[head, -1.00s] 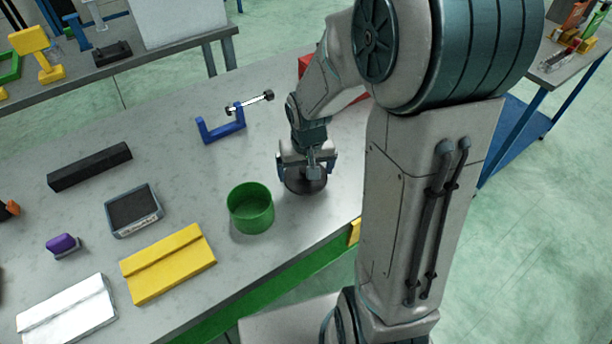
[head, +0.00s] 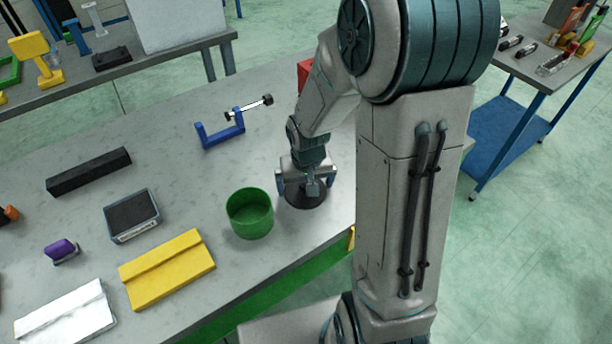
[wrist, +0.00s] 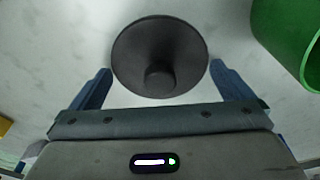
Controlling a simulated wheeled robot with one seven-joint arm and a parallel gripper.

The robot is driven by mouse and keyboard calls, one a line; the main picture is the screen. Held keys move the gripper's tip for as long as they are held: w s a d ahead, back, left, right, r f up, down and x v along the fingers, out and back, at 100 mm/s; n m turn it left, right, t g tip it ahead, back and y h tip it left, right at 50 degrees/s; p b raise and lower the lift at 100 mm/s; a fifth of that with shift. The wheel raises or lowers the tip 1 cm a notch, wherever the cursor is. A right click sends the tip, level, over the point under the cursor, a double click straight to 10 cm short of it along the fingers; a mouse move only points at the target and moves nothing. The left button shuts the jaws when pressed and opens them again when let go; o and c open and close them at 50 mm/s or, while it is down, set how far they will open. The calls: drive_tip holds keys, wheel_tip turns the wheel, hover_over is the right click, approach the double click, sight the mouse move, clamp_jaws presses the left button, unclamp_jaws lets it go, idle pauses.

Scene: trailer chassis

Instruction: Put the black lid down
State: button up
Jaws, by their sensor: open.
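The black lid (head: 306,199) is a round dark disc on the grey workbench, just right of the green bowl. In the wrist view the lid (wrist: 160,50) shows its round rim and a knob in its middle. My gripper (head: 305,191) is over the lid. In the wrist view my gripper (wrist: 160,78) is open, with a blue finger on each side of the lid's near part and a visible gap to it. The lid appears to lie flat on the bench. My gripper hides part of it in the head view.
The green bowl (head: 250,214) stands close to the left. A blue clamp (head: 219,134) lies behind it. A yellow plate (head: 167,268), a dark-topped tray (head: 132,215) and a black bar (head: 89,170) lie further left. The bench's front edge is near.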

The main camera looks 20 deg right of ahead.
wheel_tip(320, 180, up, 11)
drive_tip(key=s, duration=0.2)
drive_tip(key=s+r+n+t, duration=0.1)
drive_tip(key=s+r, duration=0.5)
drive_tip(key=s, duration=0.6)
drive_tip(key=shift+s+r, duration=0.15)
drive_tip(key=shift+s, duration=0.1)
